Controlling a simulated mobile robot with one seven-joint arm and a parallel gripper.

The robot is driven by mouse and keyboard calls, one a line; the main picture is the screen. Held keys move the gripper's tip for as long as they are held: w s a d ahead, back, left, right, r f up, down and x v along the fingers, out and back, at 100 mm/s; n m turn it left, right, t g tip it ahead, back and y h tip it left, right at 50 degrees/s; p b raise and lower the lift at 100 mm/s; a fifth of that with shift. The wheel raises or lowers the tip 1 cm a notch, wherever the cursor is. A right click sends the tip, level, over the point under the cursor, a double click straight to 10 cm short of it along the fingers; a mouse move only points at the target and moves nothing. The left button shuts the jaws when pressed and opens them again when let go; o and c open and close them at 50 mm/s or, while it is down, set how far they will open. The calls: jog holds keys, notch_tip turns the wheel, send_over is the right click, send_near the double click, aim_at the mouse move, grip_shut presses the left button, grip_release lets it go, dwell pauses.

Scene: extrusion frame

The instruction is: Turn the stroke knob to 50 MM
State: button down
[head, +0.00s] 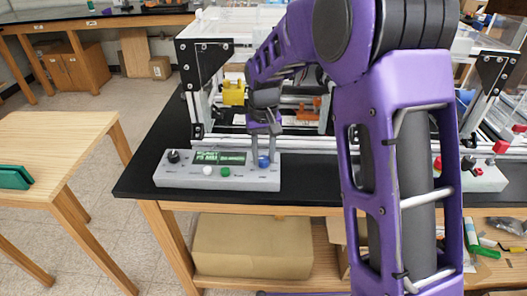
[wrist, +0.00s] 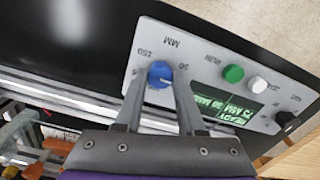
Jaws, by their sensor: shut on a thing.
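The stroke knob is the blue round knob (wrist: 160,74) on the light grey control box (head: 178,181). In the wrist view, the marks 150, 50 and MM are printed around it. In the head view the blue knob (head: 263,162) is at the right end of the box. My gripper (wrist: 161,80) has one finger on each side of the knob and is shut on it; it comes down from above in the head view (head: 263,152). A green lit display (wrist: 222,105) starts with READY; its smaller text is hard to read. The knob's pointer cannot be made out.
The box also carries a green button (wrist: 233,73), a white button (wrist: 257,84) and a black knob (wrist: 286,119). Behind it stands the extrusion frame (head: 195,75) on the black bench (head: 140,180). A wooden table (head: 60,140) is at left.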

aim_at(264, 158)
jog(key=n+p, duration=0.1)
jog(key=n, duration=0.5)
dwell(0.6)
jog(key=c, duration=0.5)
grip_release()
notch_tip(264, 158, up, 18)
jog(key=shift+f+p, duration=0.25)
jog(key=shift+p, duration=0.05)
jog(key=shift+w, duration=0.1)
